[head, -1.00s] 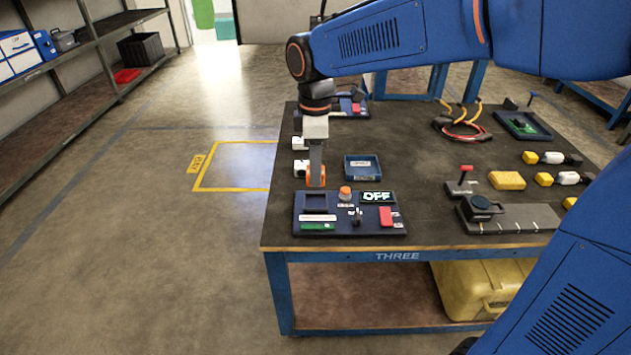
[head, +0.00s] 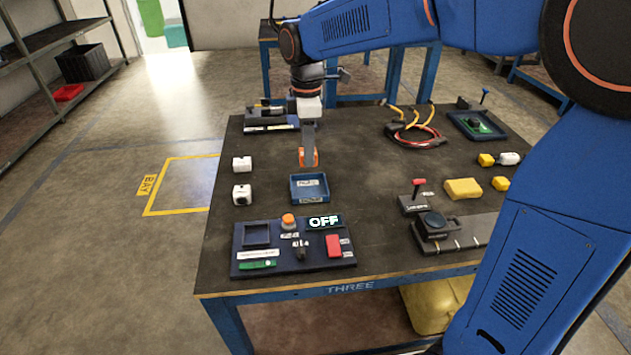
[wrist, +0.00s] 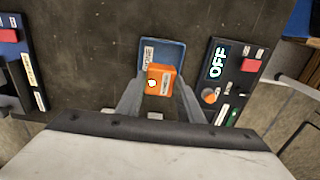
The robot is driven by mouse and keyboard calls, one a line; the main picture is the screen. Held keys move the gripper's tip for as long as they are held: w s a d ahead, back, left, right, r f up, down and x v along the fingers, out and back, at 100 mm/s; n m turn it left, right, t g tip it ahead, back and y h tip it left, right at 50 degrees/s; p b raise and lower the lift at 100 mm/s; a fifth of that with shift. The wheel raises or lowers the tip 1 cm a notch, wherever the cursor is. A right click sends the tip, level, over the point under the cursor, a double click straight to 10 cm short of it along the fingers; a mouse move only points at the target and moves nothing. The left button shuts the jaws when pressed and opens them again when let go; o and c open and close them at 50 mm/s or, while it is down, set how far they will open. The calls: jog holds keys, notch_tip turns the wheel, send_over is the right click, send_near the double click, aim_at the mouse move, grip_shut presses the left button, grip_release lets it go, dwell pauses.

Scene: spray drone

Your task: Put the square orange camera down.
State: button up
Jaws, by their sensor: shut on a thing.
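The square orange camera (head: 302,158) is between the fingers of my gripper (head: 308,153), which points down over the table. In the wrist view the camera (wrist: 166,72) shows an orange face with a pale label and a bright yellow-white spot, between the two grey fingers (wrist: 160,92). A small blue tray (head: 310,199) with pale labels lies nearer the head camera than my gripper. In the wrist view the camera overlaps part of this tray (wrist: 174,47). I cannot tell the camera's exact height above the table.
A dark panel (head: 268,269) with an OFF display (head: 324,222) and an orange button stands at the table's near edge. Two white blocks (head: 242,164) (head: 242,194) lie left of the tray. A red-handled lever (head: 418,190) and a yellow block (head: 463,188) are at the right.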

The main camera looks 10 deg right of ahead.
jog(key=shift+f, duration=4.7)
jog(key=shift+f, duration=0.1)
jog(key=o, duration=0.8)
notch_tip(320, 180, up, 12)
jog(key=shift+r, duration=0.15)
jog(key=shift+d, duration=0.1)
